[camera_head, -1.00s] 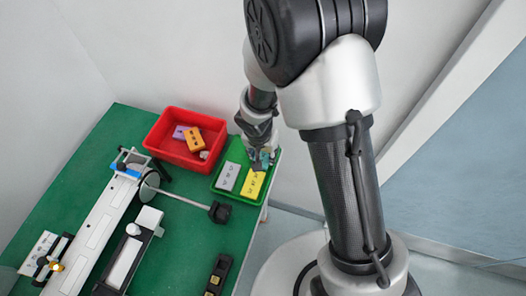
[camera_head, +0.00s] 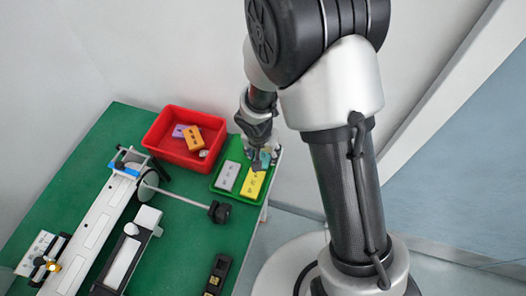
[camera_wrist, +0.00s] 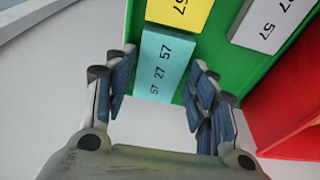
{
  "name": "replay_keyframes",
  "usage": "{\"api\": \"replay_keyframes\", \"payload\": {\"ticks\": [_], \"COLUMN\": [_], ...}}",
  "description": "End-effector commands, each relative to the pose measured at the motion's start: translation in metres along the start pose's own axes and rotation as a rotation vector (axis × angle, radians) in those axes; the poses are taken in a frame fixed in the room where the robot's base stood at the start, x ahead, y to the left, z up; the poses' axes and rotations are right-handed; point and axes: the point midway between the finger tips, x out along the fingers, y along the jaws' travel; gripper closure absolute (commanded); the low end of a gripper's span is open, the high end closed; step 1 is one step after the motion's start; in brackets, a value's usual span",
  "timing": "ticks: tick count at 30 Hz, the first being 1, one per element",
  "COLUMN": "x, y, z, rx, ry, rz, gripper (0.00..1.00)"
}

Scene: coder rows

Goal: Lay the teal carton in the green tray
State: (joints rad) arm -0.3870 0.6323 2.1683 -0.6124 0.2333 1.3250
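The teal carton (camera_wrist: 163,66) lies face up at the near end of the green tray (camera_wrist: 216,62) in the wrist view, beside a yellow carton. In the head view the teal carton (camera_head: 265,158) is small and partly hidden by my gripper (camera_head: 260,163). In the wrist view my gripper (camera_wrist: 162,76) has its fingers apart, one on each side of the teal carton, with a gap showing at the left finger. The carton's near edge covers part of the tray's edge, so I cannot tell whether it rests fully on the tray floor.
A yellow carton (camera_head: 253,184) and a grey carton (camera_head: 228,176) lie in the green tray. A red bin (camera_head: 164,151) with an orange carton (camera_head: 193,138) and a purple one stands to its left. A coder machine (camera_head: 105,220) fills the table's left side.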

Motion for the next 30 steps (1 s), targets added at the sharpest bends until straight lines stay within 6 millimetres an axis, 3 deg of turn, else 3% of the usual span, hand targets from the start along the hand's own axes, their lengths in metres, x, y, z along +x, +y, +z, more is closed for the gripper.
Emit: {"api": "replay_keyframes", "payload": {"ticks": [4, 16, 30], "x": [0.000, -0.007, -0.098], "y": [0.001, 0.000, -0.001], "z": [0.000, -0.001, -0.001], "rx": [0.000, -0.001, 0.000], "ry": [-0.001, 0.003, 0.003], "rz": [0.001, -0.001, -0.003], "gripper": [0.36, 0.36, 0.36]}}
